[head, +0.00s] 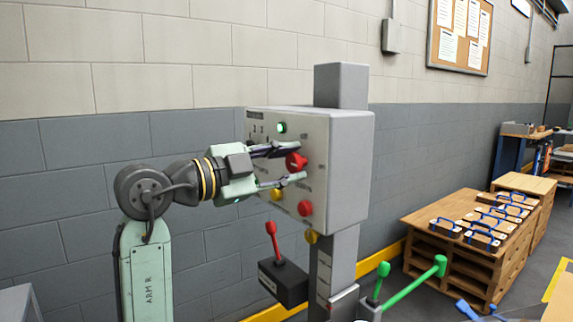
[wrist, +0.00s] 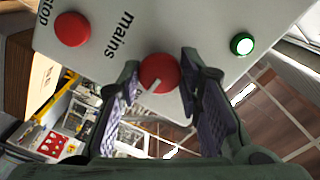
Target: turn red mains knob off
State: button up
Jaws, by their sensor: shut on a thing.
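The red mains knob (head: 295,161) is on the front of the grey control box (head: 345,160). In the wrist view the knob (wrist: 158,70) sits beside the printed word "mains", and its white mark points to the lower left of the picture. My gripper (head: 299,163) is at the panel with one finger above the knob and one below it. In the wrist view my gripper (wrist: 160,77) has a finger on each side of the knob and is shut on it. The finger pads partly hide the panel around the knob.
A green lamp (head: 281,128) glows above the knob. A red stop button (wrist: 72,29) and a yellow button (head: 277,194) are close by on the panel. A red-handled lever (head: 271,229) and green levers (head: 427,281) stand below. Pallets (head: 460,262) with blue-handled blocks are at right.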

jog(key=shift+c, duration=0.7)
jog(key=shift+n, duration=0.3)
jog(key=n+p, duration=0.1)
jog(key=n, duration=0.1)
jog(key=shift+n, duration=0.3)
jog(key=n+p, duration=0.1)
jog(key=n, duration=0.4)
jog(key=shift+r, duration=0.1)
jog(key=n+p, duration=0.2)
jog(key=n, duration=0.3)
jog(key=shift+n+p, duration=0.35)
jog(key=shift+n, duration=0.05)
jog(key=shift+n+p, duration=0.9)
jog(key=shift+n, duration=1)
